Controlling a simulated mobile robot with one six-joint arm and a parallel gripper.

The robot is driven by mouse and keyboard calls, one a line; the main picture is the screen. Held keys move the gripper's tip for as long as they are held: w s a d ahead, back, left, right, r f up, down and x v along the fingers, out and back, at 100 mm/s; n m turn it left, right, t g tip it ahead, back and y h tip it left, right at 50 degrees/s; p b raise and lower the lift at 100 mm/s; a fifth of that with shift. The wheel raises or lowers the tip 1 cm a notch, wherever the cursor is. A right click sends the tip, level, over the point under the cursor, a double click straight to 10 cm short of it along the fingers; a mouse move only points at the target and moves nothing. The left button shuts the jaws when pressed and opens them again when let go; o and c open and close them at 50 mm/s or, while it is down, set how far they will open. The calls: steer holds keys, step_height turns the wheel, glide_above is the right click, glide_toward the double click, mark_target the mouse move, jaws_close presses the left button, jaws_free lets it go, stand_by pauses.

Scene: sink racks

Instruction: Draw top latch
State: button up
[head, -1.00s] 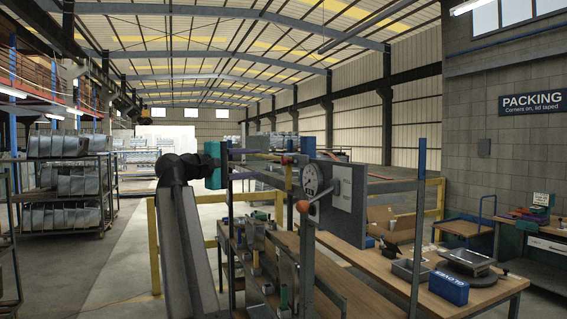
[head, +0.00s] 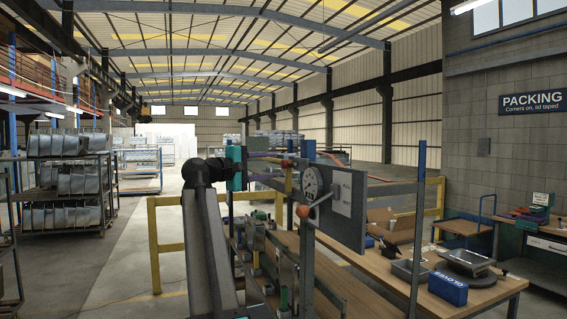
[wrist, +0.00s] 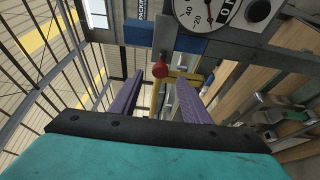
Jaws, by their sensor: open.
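My gripper (head: 277,159), with a teal body and purple fingers, is in the middle of the head view, pointing right towards a small red knob (head: 287,163) by the post. In the wrist view the fingers of my gripper (wrist: 161,75) are spread apart, with the red knob (wrist: 160,70) lined up in the gap between their tips. No contact is visible, and the knob's exact depth is hard to tell. A grey plate stands behind the knob in the wrist view. I take the knob as the top latch's handle; its bolt is not clearly visible.
A dial gauge (head: 312,181) and grey panel (head: 342,203) stand right of the fingers. A lever with an orange ball (head: 302,211) sits below. A wooden bench (head: 385,272) and yellow railing (head: 167,247) are nearby. The aisle at left is open.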

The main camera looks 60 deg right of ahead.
mark_target(282, 164)
steer(key=shift+p+x, duration=0.9)
steer(key=shift+x, duration=2.65)
jaws_close()
